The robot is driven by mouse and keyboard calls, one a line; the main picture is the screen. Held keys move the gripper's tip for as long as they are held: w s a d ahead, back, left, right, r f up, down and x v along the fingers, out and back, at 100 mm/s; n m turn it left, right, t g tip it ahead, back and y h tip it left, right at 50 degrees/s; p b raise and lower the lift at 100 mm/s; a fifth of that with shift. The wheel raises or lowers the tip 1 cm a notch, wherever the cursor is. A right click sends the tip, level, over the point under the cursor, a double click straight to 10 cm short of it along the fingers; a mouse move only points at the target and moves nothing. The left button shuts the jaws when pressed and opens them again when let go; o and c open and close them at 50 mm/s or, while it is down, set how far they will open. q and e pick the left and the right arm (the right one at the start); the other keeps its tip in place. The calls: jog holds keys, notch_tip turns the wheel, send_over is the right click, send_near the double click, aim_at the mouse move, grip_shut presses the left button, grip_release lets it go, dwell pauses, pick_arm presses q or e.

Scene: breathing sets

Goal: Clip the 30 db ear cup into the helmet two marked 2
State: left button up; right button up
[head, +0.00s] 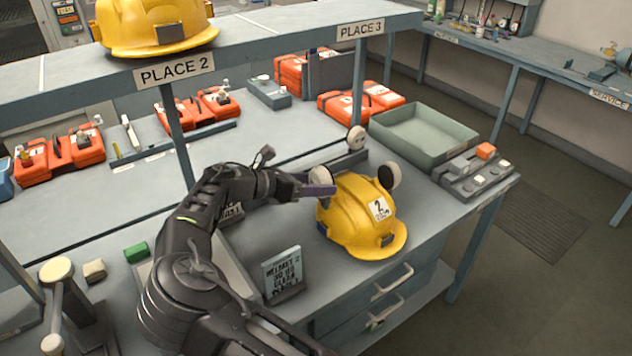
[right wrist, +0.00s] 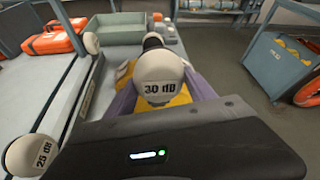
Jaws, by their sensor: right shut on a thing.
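The yellow helmet two (head: 352,222), with a white label marked 2, sits on the near bench. A round ear cup (head: 389,176) is on its right side. My right gripper (head: 318,190), with purple fingers, is at the helmet's left side. It is shut on the pale 30 dB ear cup (right wrist: 162,75), whose label faces the right wrist camera. The cup also shows in the head view (head: 320,175), close to the helmet; I cannot tell whether it is clipped in. The helmet is mostly hidden behind the cup in the right wrist view. My left gripper is not in view.
A 25 dB ear cup (right wrist: 30,153) and another cup (right wrist: 91,42) stand left of my gripper. A card (head: 282,272) reading helmet 2, 30 dB stands before the helmet. A green-grey tray (head: 440,158) and a block with knobs (head: 466,184) lie behind, to the right.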

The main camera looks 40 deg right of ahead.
jog(key=shift+f+b, duration=0.8)
jog(key=shift+f, duration=1.65)
jog(key=shift+p, duration=1.05)
jog(key=shift+f+b, duration=0.85)
jog(key=shift+f, duration=1.25)
jog(key=o, duration=1.5)
jog(key=shift+b+v, duration=1.1)
jog(key=shift+v, duration=2.75)
